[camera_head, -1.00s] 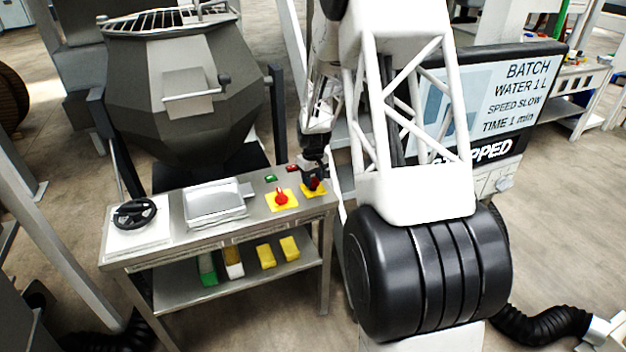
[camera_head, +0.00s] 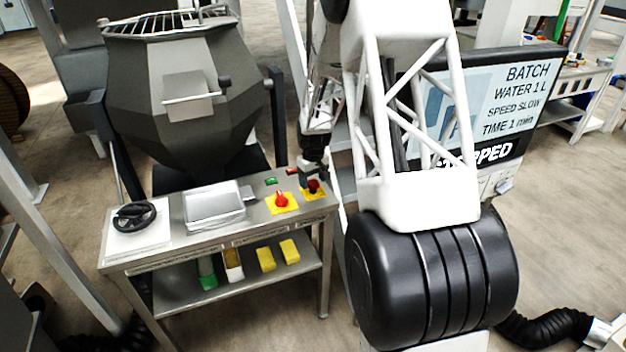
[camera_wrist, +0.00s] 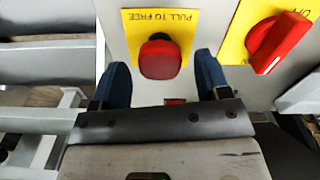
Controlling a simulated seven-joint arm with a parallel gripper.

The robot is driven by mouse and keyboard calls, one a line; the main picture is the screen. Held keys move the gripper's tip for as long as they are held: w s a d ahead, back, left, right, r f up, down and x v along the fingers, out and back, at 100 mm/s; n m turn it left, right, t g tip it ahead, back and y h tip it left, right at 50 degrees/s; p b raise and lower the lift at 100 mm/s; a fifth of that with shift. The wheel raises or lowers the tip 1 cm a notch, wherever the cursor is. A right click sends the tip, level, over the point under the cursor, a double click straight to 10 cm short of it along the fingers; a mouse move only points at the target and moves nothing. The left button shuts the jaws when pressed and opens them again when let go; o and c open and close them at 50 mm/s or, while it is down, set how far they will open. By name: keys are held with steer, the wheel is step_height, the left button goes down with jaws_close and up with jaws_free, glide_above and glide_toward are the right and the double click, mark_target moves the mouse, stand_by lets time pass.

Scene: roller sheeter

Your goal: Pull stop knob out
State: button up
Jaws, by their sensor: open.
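The red stop knob (camera_wrist: 160,58) sits on a yellow plate lettered "PULL TO FREE" (camera_wrist: 178,22) in the wrist view. In the head view the knob (camera_head: 313,185) is at the right end of the steel bench. My gripper (camera_wrist: 165,78) is open, with one blue finger to the left of the knob and one to the right. The fingers appear apart from the knob, with clear gaps on both sides. In the head view my gripper (camera_head: 314,168) is close by the knob, partly hidden by its own dark body.
A red rotary switch (camera_wrist: 275,42) on its own yellow plate stands beside the stop knob. In the head view a green button (camera_head: 270,181), a steel tray (camera_head: 214,205) and a black handwheel (camera_head: 135,214) are on the bench (camera_head: 170,250). A screen (camera_head: 515,100) stands at right.

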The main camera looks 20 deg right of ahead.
mark_target(312, 183)
steer(key=shift+r, duration=3.85)
steer(key=shift+s+a+r, duration=0.2)
steer(key=shift+s+r, duration=0.05)
steer(key=shift+r, duration=0.1)
steer(key=s+a+r+m+t, duration=0.1)
steer(key=s+a+r, duration=0.4)
steer(key=s+r, duration=0.5)
steer(key=s+a+r, duration=0.5)
steer(key=s+r, duration=0.2)
steer(key=s, duration=0.5)
steer(key=s+a+r, duration=0.1)
steer(key=s+a, duration=0.1)
steer(key=s, duration=1)
steer(key=s+a+r+m+t, duration=0.1)
steer(key=s+a, duration=0.2)
steer(key=s, duration=0.9)
steer(key=shift+s+a+r+t, duration=0.2)
steer(key=shift+s+a+t, duration=0.1)
steer(key=shift+a, duration=0.05)
